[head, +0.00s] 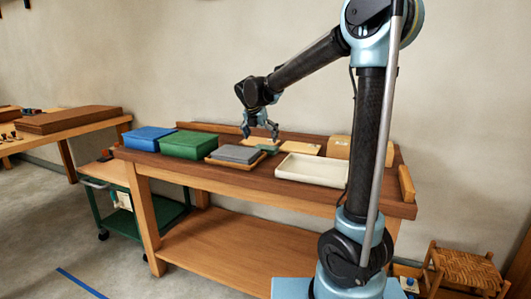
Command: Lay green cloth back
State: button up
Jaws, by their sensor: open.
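My gripper (261,136) hangs open, fingers down, above the back middle of the wooden workbench (222,176). A small dull green piece (268,149), perhaps the green cloth, lies below and slightly right of the fingers, beside a grey stack (235,154). The fingers look apart from it, though the height is hard to judge. A larger green block-shaped stack or box (193,145) stands left of the grey stack. Whether it is cloth cannot be told from here.
A blue box or stack (149,138) stands at the bench's left. The grey stack rests on a shallow wooden tray (213,162). A white tray (312,170) lies to the right, with a tan box (339,147) behind. A woven stool (466,269) stands on the floor at right.

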aim_at(265, 147)
jog(key=shift+x, duration=3.1)
jog(key=shift+d, duration=0.2)
jog(key=shift+c, duration=0.2)
jog(key=c, duration=0.8)
jog(key=shift+o, duration=0.2)
jog(key=shift+r, duration=0.15)
notch_tip(265, 147, up, 10)
